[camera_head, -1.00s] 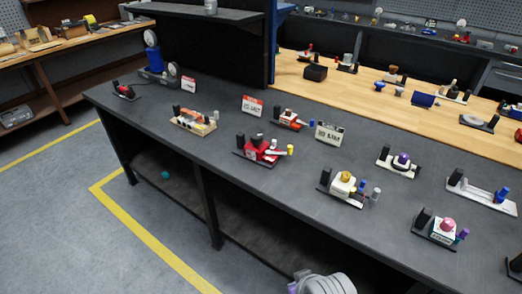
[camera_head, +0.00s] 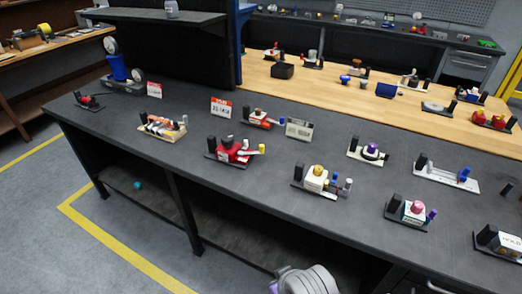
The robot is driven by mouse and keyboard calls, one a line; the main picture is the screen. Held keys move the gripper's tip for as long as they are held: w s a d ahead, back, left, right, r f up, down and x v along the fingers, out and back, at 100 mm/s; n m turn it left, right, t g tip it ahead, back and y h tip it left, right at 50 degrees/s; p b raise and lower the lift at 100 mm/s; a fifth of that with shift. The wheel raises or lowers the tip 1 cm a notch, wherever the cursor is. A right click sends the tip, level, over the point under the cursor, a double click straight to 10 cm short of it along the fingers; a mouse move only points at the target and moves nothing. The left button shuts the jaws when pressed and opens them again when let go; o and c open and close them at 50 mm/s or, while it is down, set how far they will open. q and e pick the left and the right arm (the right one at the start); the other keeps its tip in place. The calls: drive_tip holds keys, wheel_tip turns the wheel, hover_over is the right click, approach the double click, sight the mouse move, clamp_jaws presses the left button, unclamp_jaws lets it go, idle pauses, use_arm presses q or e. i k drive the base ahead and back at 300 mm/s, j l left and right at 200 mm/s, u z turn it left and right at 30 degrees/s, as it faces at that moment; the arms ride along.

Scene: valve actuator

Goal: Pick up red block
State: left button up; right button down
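A red block-shaped piece (camera_head: 233,150) with a dark knob, a light lever and a yellow end sits on a dark base plate near the middle of the grey bench (camera_head: 335,222). A smaller red-orange piece (camera_head: 258,119) stands behind it. A small piece with some red (camera_head: 87,101) is at the bench's far left. I cannot tell which of these the task means. Neither of my grippers is in view. A grey rounded part, probably of my own arm, shows at the bottom edge.
Valve-like pieces with a yellow knob (camera_head: 317,178), a purple knob (camera_head: 371,150) and a pink knob (camera_head: 416,208) stand to the right. Red-and-white (camera_head: 221,108) and pale (camera_head: 299,129) signs stand behind. A wooden-topped bench (camera_head: 330,98) lies beyond. Bare bench runs along the front edge.

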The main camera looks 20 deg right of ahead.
sight(229, 154)
drive_tip(key=i+z, duration=0.1)
drive_tip(key=z, duration=0.65)
drive_tip(key=i+j+z, duration=0.15)
drive_tip(key=z, duration=0.15)
drive_tip(key=i+j+z, duration=0.1)
drive_tip(key=j+z, duration=0.2)
drive_tip(key=i+j+z, duration=0.1)
drive_tip(key=j+z, duration=0.2)
drive_tip(key=j, duration=0.15)
